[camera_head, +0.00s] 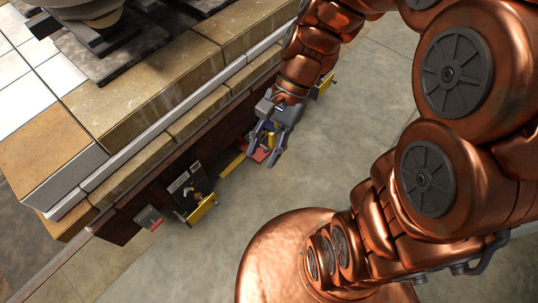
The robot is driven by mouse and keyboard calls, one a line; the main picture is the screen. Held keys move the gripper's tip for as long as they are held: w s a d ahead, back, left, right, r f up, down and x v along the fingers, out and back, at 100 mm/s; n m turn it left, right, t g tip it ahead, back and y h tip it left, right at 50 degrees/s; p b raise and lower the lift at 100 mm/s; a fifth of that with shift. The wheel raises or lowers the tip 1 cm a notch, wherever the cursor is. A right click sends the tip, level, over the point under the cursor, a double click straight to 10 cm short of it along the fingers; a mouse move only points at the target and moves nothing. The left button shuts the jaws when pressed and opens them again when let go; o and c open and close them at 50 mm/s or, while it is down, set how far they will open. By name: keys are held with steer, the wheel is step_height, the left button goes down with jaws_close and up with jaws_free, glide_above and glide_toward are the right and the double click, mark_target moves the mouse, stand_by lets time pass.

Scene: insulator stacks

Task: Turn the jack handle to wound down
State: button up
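My gripper (262,156) is at the side of the stone-topped platform, pointing down toward the floor. Its two grey fingers are spread apart. A red piece (258,153) and a bit of yellow show between and behind the fingers; I cannot tell whether the fingers touch them. A yellow bar (232,165) sticks out just left of the fingers. A jack-like unit with a yellow bar (203,209) and a dark plate sits further left on the platform's side. Which part is the jack handle, and how far it is turned, is not clear; my gripper hides part of this spot.
The platform (150,85) has tan stone blocks and a white band above a dark brown beam. A dark stack base (110,50) stands on top. A red tag (148,217) is at the lower left; another yellow bracket (325,86) is further right. The floor (200,260) in front is clear.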

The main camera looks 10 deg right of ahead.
steer(key=w+a+f+m+y+b, duration=0.3)
steer(key=w+f+m+b, duration=0.2)
steer(key=w+f, duration=0.25)
steer(key=w+a+f+m+y+b, duration=0.2)
steer(key=w+f+m+y+b, duration=0.2)
steer(key=w+f+m+b, duration=0.25)
steer(key=w+d+f+m+t+y+b, duration=0.2)
steer(key=w+f+m+t+y+b, duration=0.35)
steer(key=w+f+m, duration=0.85)
steer(key=m+t+h+b, duration=0.8)
steer(key=m+t+b, duration=0.6)
steer(key=m+b, duration=0.6)
glide_toward(269, 149)
steer(key=x, duration=0.8)
steer(key=shift+w+a+f+b, duration=0.15)
steer(key=shift+w+a+b, duration=0.3)
steer(key=shift+w+a, duration=0.2)
steer(key=shift+a, duration=0.1)
